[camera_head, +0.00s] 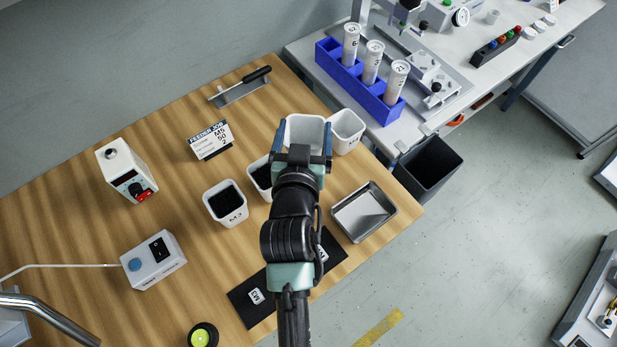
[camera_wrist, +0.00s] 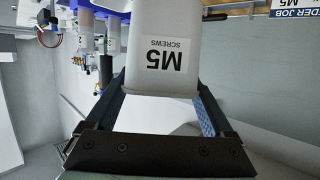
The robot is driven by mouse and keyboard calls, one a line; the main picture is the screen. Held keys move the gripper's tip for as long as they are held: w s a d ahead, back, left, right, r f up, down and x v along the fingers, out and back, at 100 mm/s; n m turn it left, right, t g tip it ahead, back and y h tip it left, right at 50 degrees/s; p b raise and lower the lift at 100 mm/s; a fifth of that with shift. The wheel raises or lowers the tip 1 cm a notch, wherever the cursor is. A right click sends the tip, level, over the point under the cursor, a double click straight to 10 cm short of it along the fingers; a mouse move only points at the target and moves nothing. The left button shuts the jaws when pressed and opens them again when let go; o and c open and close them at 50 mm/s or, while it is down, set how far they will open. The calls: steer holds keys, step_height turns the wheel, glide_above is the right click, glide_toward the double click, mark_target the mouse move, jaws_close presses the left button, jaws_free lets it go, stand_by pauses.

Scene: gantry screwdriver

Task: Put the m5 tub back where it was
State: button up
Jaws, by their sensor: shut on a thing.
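My gripper (camera_head: 305,150) is shut on the white m5 tub (camera_head: 304,130), with one finger on each side of it. In the wrist view the tub (camera_wrist: 163,45) fills the space between the fingers (camera_wrist: 160,95), and its "M5 SCREWS" label shows upside down. In the head view my gripper and wrist cover the tub's near side. Its visible inside looks pale. Whether its base touches the table is hard to tell.
Another white tub (camera_head: 347,131) stands close on the right. Two tubs with dark contents, one (camera_head: 226,204) and a partly hidden one (camera_head: 259,177), stand to the left. A metal tray (camera_head: 364,212) lies near the table's right edge. A job card (camera_head: 209,140) stands at left.

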mark_target(308, 122)
steer(key=w+f+b, duration=0.1)
steer(key=w+b, duration=0.1)
steer(key=b, duration=0.1)
steer(key=shift+w+d+f+h+b, duration=0.2)
steer(key=shift+w+f+h+b, duration=0.1)
steer(key=shift+w+f, duration=0.1)
steer(key=shift+w+d+r+m+b, duration=0.15)
steer(key=shift+w+m+b, duration=0.35)
steer(key=shift+b, duration=0.75)
step_height(308, 122, down, 10)
steer(key=shift+w+r+b, duration=0.15)
steer(key=shift+b, duration=0.9)
steer(key=o, duration=1.3)
